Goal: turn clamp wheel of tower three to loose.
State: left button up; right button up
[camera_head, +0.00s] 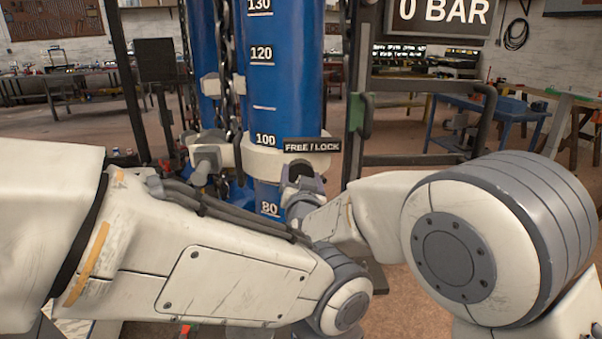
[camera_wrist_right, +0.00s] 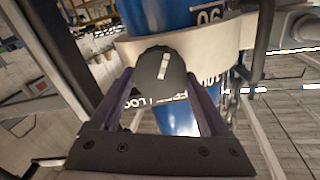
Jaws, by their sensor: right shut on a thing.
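The clamp wheel (camera_wrist_right: 161,72) is a dark round knob with a white mark, on the pale collar (camera_wrist_right: 222,42) of a blue tower. In the right wrist view the mark runs nearly upright, leaning slightly right. My right gripper (camera_wrist_right: 160,78) is shut on the wheel, one finger on each side. In the head view the right gripper (camera_head: 301,183) is at the collar, just under the FREE / LOCK label (camera_head: 312,145), and mostly hides the wheel. The blue tower (camera_head: 290,65) carries a white scale. No tower number is readable. My left gripper is not in view; its arm crosses the foreground.
A chain (camera_head: 228,70) hangs left of the tower. A grey fitting (camera_head: 205,163) sits beside the collar. A dark frame post with a green part (camera_head: 358,112) stands to the right. A 0 BAR display (camera_head: 443,12) hangs behind. A blue bench (camera_head: 490,108) stands farther back.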

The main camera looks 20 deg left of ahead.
aim_at(303, 157)
dwell(0.5)
jog(key=o, duration=1.2)
jog(key=shift+o, duration=0.2)
jog(key=s+d+r, duration=0.3)
jog(key=d+r, duration=0.8)
jog(key=shift+d, duration=0.1)
